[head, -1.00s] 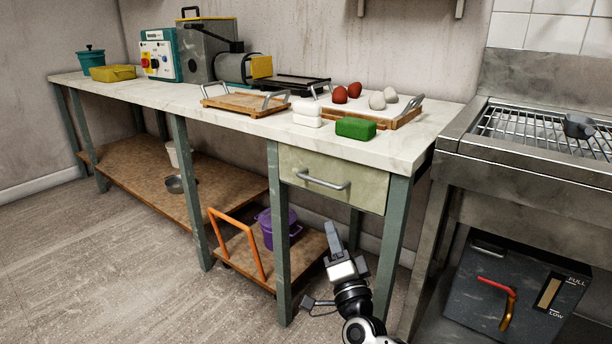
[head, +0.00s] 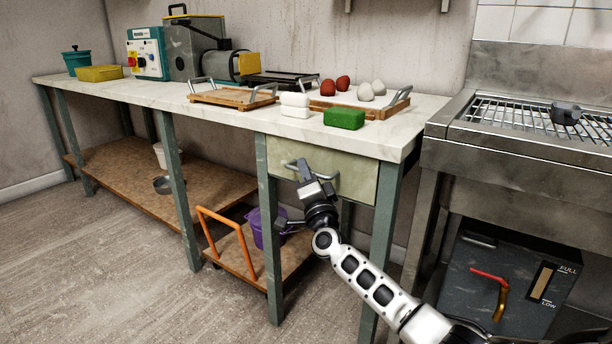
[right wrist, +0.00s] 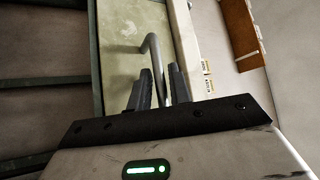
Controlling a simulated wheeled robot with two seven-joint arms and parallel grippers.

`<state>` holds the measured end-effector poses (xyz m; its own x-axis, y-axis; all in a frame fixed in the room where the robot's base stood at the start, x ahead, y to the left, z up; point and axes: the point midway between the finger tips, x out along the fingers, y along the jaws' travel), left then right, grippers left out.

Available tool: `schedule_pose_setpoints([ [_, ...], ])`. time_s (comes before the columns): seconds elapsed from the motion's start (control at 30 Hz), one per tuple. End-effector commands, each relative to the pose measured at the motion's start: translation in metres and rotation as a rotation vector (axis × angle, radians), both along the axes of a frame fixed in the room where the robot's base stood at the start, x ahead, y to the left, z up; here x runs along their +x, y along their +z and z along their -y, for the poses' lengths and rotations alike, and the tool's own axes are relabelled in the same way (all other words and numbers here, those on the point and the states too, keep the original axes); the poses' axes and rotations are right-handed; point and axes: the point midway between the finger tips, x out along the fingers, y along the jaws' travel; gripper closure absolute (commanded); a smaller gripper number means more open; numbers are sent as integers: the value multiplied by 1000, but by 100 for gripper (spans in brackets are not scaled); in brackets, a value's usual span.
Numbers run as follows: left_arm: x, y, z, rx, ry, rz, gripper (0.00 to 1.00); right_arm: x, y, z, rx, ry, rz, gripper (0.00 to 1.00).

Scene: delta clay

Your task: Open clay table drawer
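The clay table (head: 400,140) has a pale green drawer (head: 355,175) under the right part of its top, and the drawer looks shut. Its grey bar handle (head: 328,176) is partly hidden behind my right gripper (head: 304,170) in the head view. In the right wrist view, the drawer front (right wrist: 122,40) and handle (right wrist: 153,50) show close up. The fingers of my right gripper (right wrist: 160,80) are apart, with the handle bar between them. I cannot tell whether either finger touches it. My left gripper is not in view.
A green block (head: 344,119), white blocks (head: 295,105) and a board with red and grey balls (head: 400,105) stand on the top above the drawer. A table leg (head: 383,215) stands right of the drawer. A low cart (head: 297,250) with a purple pot (head: 256,228) is below.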

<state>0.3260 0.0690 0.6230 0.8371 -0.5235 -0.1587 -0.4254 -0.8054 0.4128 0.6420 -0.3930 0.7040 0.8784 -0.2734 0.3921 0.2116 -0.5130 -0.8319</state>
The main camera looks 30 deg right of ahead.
Motion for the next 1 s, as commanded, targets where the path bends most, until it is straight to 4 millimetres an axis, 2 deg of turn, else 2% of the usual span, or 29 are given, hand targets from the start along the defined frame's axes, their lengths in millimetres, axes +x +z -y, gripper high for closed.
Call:
schedule_pose_setpoints([
  [0.17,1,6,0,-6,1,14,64,0,0,0,-1,0,0,80],
  [0.2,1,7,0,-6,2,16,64,0,0,0,-1,0,0,83],
  [0.27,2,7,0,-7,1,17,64,0,0,0,-1,0,0,100],
  [0.57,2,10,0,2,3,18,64,-2,2,-4,0,0,0,100],
  [0.7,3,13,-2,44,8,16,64,-7,3,-17,2,1,-2,100],
  [0.77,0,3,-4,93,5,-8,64,-11,5,-25,3,1,-3,100],
  [1.0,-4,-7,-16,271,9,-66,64,-40,7,-66,5,-19,-5,100],
])
